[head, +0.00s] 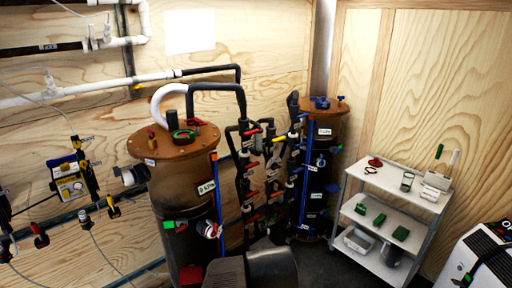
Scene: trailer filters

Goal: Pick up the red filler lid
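A small dark red object (375,162), which looks like the red filler lid, lies on the top shelf of the white cart (403,190) at the right, near the shelf's back left corner. Nothing is seen touching it. It is small in the picture, so its exact shape is hard to tell. My gripper is not seen in the head view.
A dark ring-shaped item (370,170), a jar (407,181) and a white container (437,181) share the top shelf. Two brown filter tanks (185,205) (318,150) with valved pipes stand left of the cart. A white-and-black case (480,258) sits at the lower right.

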